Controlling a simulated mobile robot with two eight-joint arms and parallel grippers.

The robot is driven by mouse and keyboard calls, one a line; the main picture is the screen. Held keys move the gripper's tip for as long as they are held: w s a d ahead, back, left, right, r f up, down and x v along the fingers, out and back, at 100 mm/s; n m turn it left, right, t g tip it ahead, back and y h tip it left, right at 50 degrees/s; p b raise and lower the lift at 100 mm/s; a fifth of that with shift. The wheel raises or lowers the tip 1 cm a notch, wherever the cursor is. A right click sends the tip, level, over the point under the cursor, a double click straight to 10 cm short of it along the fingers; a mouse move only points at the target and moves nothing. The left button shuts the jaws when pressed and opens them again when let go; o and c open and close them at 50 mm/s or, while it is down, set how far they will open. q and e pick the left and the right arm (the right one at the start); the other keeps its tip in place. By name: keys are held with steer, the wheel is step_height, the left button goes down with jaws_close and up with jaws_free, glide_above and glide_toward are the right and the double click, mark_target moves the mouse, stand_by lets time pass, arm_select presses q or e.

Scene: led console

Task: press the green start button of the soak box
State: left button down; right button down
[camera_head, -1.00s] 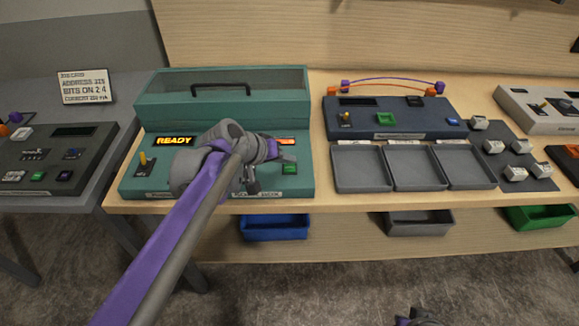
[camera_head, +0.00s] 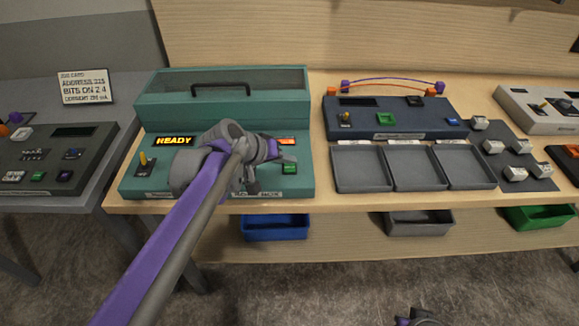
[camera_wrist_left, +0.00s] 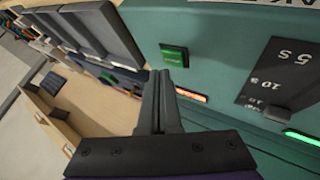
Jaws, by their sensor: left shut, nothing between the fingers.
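The button also shows in the left wrist view (camera_wrist_left: 174,55), just beyond the fingertips. My left gripper (camera_head: 287,158) is shut and empty, with its tips close above the button. In the left wrist view the shut fingers (camera_wrist_left: 160,78) point towards it; I cannot tell whether they touch. My right gripper (camera_head: 418,316) barely shows at the bottom edge.
A yellow-tipped lever (camera_head: 143,160) stands at the box's left. A dark blue console (camera_head: 390,120) with its own green button and grey trays (camera_head: 415,168) are to the right. Blue bin (camera_head: 275,228) hangs below. A dark console (camera_head: 55,160) stands left.

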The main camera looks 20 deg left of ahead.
mark_target(287, 170)
arm_select(q)
steer(key=shift+f, duration=0.15)
steer(key=shift+f, duration=0.3)
steer(key=shift+f+b, duration=0.35)
steer(key=shift+f, duration=0.05)
stand_by(0.7)
steer(key=shift+r, duration=0.15)
steer(key=shift+r+p, duration=0.7)
steer(key=shift+p, duration=0.05)
steer(key=shift+r, duration=0.1)
step_height(287, 170, up, 5)
steer(key=p, duration=0.3)
steer(key=shift+p, duration=0.4)
stand_by(0.4)
